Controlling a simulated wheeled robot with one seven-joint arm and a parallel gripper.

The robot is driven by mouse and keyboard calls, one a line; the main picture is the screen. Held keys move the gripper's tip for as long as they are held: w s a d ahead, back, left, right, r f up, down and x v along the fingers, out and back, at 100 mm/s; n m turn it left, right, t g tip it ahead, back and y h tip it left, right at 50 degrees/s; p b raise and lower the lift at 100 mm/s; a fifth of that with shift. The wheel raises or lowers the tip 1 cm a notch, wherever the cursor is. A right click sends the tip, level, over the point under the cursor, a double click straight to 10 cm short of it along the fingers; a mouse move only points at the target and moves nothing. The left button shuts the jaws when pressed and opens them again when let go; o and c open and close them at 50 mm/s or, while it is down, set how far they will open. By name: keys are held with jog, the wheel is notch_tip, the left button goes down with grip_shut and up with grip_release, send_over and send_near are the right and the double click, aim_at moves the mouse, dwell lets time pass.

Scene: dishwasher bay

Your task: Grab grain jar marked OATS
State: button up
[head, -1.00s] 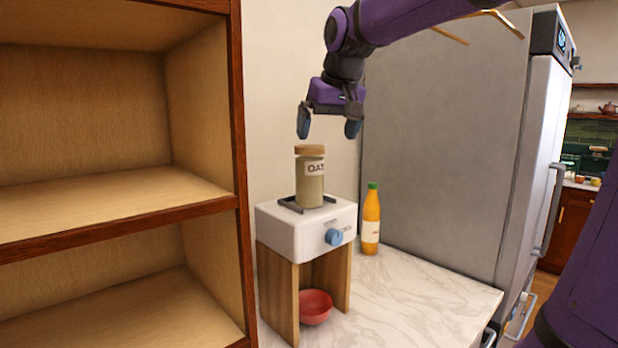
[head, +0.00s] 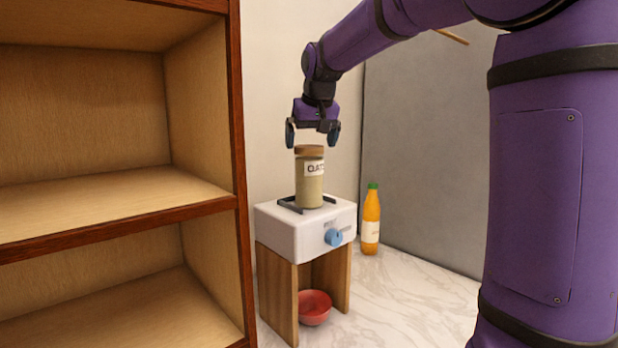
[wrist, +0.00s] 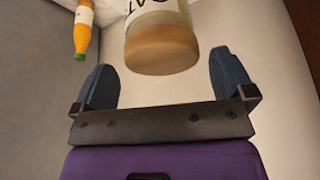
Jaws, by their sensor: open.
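The oats jar (head: 310,184) stands upright on the white dispenser box (head: 300,232) in the head view. It has a wooden lid and a white label partly reading OAT. My gripper (head: 313,138) is open, with its blue fingertips just above the lid, one to each side. In the wrist view the jar (wrist: 160,44) lies lid-first between and beyond the two open fingers (wrist: 163,84). Nothing is between the fingertips that they touch.
An orange bottle (head: 371,222) with a green cap stands right of the dispenser on the marble counter (head: 410,300). A red bowl (head: 314,308) sits under the dispenser. Wooden shelving (head: 110,225) stands close on the left. A grey appliance side (head: 425,160) rises behind.

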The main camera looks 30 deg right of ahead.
aim_at(309, 176)
jog(key=shift+x, duration=2.3)
jog(key=shift+a, duration=0.1)
jog(key=c, duration=1.6)
jog(key=shift+c, duration=0.2)
jog(key=shift+r, duration=0.1)
